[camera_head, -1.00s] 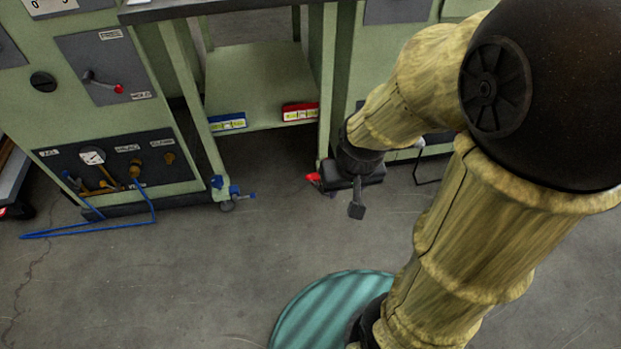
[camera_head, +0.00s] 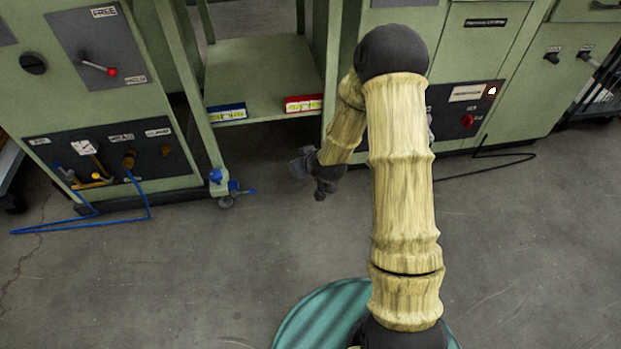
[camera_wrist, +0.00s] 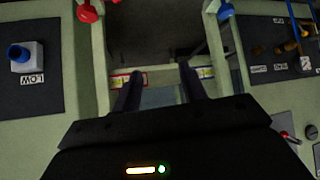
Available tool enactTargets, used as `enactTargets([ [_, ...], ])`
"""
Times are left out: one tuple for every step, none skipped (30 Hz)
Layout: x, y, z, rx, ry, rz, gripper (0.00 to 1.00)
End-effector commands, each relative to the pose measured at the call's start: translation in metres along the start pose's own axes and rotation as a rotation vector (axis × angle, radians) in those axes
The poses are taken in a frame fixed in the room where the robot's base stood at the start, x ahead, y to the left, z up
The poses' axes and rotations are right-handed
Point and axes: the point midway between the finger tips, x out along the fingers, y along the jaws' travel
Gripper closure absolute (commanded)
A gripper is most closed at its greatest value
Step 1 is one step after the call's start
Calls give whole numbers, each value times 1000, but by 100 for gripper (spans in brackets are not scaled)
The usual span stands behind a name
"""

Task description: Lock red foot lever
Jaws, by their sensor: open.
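The red foot lever (camera_wrist: 88,13) shows in the wrist view at the upper left, at the foot of a green leg. In the head view it is hidden behind my arm and gripper. My gripper (camera_head: 312,172) is low by the right leg of the green table, above the floor. In the wrist view my gripper's two dark fingers (camera_wrist: 160,88) are apart with nothing between them, and the red lever lies beyond and left of them, apart from them. The matching blue foot lever (camera_head: 240,190) is at the left leg; it also shows in the wrist view (camera_wrist: 225,11).
The green shelf (camera_head: 262,75) carries a blue-edged label (camera_head: 227,112) and a red-edged label (camera_head: 303,104). A blue hose (camera_head: 85,222) lies on the floor at left. A black cable (camera_head: 490,160) lies at right. The floor in front is clear.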

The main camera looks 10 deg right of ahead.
Motion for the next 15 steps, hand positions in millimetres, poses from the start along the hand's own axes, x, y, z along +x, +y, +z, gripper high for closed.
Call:
enactTargets([
  [24, -2, 14, 6, 34, -6, 58],
  [34, -3, 18, 8, 61, -7, 58],
  [47, -4, 22, 11, 97, -7, 58],
  [56, -5, 26, 15, 125, -6, 58],
  [65, -5, 30, 20, 152, -3, 58],
  [77, -7, 36, 26, 188, 0, 58],
  [86, -7, 40, 32, 215, 4, 58],
  [94, -8, 46, 39, 241, 9, 58],
  [104, -8, 52, 49, 278, 19, 58],
  [111, -8, 58, 58, 304, 27, 58],
  [118, -8, 64, 67, 330, 37, 58],
  [126, -8, 71, 78, 365, 51, 58],
  [132, -8, 77, 89, 391, 62, 58],
  [138, -7, 84, 99, 417, 77, 58],
  [145, -6, 93, 114, 449, 97, 58],
])
